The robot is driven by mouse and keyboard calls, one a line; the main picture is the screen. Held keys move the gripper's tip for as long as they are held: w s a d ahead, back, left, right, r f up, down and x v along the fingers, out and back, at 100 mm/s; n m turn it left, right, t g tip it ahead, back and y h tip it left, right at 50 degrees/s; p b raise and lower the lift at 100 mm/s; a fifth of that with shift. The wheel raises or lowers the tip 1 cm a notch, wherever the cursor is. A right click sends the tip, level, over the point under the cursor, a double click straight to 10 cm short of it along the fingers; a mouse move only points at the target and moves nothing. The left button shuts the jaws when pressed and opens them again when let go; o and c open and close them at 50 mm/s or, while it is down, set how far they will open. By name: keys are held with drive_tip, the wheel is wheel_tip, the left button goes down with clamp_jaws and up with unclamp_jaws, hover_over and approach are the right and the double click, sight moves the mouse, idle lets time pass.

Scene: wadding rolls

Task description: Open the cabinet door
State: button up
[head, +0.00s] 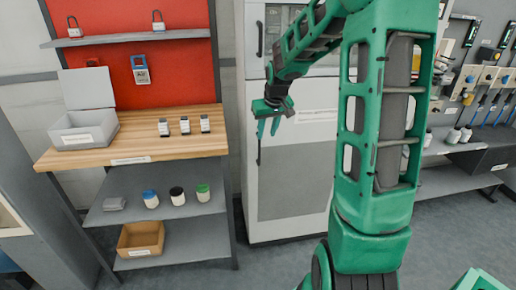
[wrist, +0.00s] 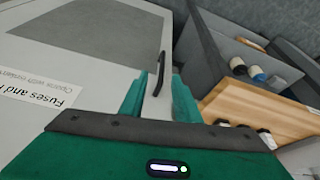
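The white cabinet (head: 318,160) stands at the centre of the head view, with a grey panel on its lower door (head: 297,190). The lower door looks closed. Its dark vertical handle (head: 259,152) is at the door's left edge, partly hidden by my gripper (head: 268,127). In the wrist view the handle (wrist: 161,72) lies between and just beyond the fingertips of my gripper (wrist: 156,88). The two green fingers are apart, with a gap on both sides of the handle. I cannot tell whether either finger touches it.
A wooden-topped workbench (head: 175,145) stands left of the cabinet, holding a grey box (head: 85,135) and small items. Its shelves carry jars and an orange bin (head: 141,238). An upper cabinet handle (head: 259,38) is above. Clear grey floor (head: 280,262) lies in front.

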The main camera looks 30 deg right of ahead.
sight(260, 143)
drive_tip(key=x, duration=0.4)
drive_tip(key=w+x, duration=0.1)
drive_tip(key=x, duration=0.3)
drive_tip(key=w+x, duration=0.1)
drive_tip(key=x, duration=0.3)
drive_tip(key=shift+w+r, duration=0.2)
drive_tip(key=shift+r, duration=0.1)
clamp_jaws()
